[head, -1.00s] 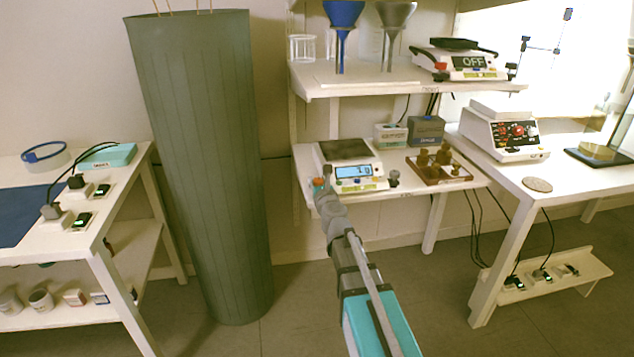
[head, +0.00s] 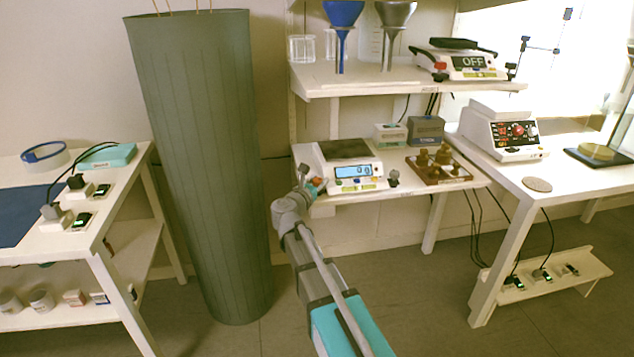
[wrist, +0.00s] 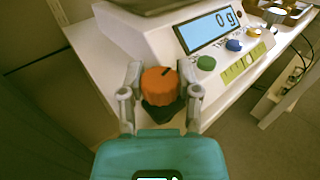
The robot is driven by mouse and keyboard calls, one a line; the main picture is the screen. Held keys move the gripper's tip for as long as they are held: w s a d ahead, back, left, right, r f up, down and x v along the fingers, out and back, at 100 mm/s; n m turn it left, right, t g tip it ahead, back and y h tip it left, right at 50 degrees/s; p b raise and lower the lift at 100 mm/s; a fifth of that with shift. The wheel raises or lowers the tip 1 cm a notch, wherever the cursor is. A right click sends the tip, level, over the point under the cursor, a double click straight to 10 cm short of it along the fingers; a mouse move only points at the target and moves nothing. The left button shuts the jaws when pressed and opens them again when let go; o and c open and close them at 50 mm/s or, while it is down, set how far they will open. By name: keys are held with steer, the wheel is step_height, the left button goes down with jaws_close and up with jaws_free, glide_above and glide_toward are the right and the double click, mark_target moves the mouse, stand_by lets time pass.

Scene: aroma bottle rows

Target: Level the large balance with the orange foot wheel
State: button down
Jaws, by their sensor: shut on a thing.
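The large balance (head: 352,166) stands on the lower shelf, white with a dark pan and a lit display (wrist: 208,30) that reads 0 g in the wrist view. Its orange foot wheel (wrist: 160,84) sits at the front left corner, with a dark mark on top and a dark base below. My gripper (wrist: 160,92) is shut on the orange wheel, one finger on each side. In the head view my gripper (head: 311,186) is at that same corner and partly covers the wheel. Green, blue and orange buttons and a yellow-green strip (wrist: 243,66) are on the balance front.
A grey knob (head: 393,177) is at the balance's front right. A wooden block of brass weights (head: 437,168) and two small boxes stand beside it. The upper shelf (head: 400,82) overhangs with funnels and another balance. A tall green column (head: 205,170) stands close to my arm's left.

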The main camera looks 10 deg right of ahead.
steer(key=shift+d+m+g+h, duration=0.1)
steer(key=shift+m+g+h, duration=1)
steer(key=shift+g+h, duration=0.1)
steer(key=shift+g, duration=0.3)
steer(key=c, duration=0.6)
jaws_free()
steer(key=shift+v, duration=6)
steer(key=shift+f, duration=0.15)
